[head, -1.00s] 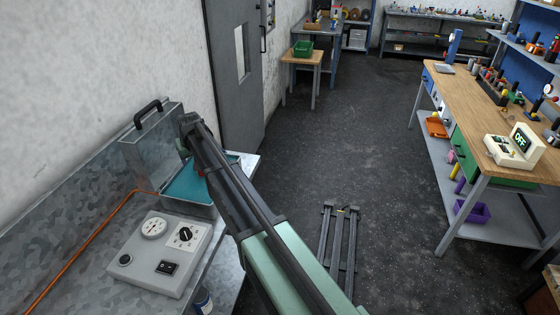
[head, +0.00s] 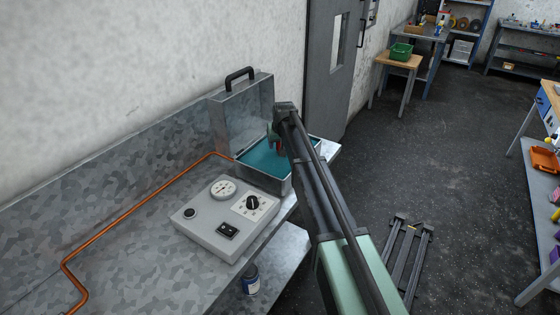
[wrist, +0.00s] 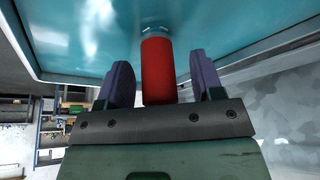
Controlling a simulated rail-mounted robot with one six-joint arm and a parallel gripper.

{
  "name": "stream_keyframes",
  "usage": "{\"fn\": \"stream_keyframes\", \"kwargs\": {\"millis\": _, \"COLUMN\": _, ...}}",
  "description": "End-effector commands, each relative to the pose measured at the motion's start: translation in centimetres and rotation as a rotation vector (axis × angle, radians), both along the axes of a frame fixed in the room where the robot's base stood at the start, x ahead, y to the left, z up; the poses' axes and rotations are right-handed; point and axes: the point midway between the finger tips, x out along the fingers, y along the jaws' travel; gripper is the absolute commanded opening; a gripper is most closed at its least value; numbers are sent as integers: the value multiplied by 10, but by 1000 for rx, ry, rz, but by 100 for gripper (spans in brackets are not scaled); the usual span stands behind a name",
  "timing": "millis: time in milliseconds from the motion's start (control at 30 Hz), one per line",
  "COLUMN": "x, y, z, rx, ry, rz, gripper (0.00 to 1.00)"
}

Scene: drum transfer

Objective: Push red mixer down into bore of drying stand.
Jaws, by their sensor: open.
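The red mixer (wrist: 158,72) shows in the wrist view as a red cylinder between the two purple-grey fingers. Its far end meets a small pale ring at the teal surface. I cannot tell how deep it sits. My gripper (wrist: 160,62) is open, with a gap on each side of the mixer. In the head view my gripper (head: 277,142) is over the teal-lined open metal case (head: 253,182), and a bit of red shows there. The drying stand and its bore cannot be made out; the arm and mixer cover that spot.
A grey control box (head: 207,238) with gauge and knob stands in front of the case on the metal bench (head: 135,208). A copper pipe (head: 130,208) runs along the bench to the case. The case's raised lid (head: 240,112) stands behind.

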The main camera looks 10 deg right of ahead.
Motion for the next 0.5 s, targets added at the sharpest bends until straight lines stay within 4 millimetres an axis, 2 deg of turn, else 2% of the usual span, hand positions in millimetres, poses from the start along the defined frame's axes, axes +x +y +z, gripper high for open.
{"fn": "stream_keyframes", "kwargs": {"millis": 33, "x": 4, "y": 0, "z": -13, "rx": 0, "ry": 0, "rz": 0, "gripper": 61}}
{"fn": "stream_keyframes", "kwargs": {"millis": 233, "x": 4, "y": 0, "z": -8, "rx": 0, "ry": 0, "rz": 0, "gripper": 61}}
{"fn": "stream_keyframes", "kwargs": {"millis": 500, "x": 4, "y": 0, "z": -8, "rx": 0, "ry": 0, "rz": 0, "gripper": 21}}
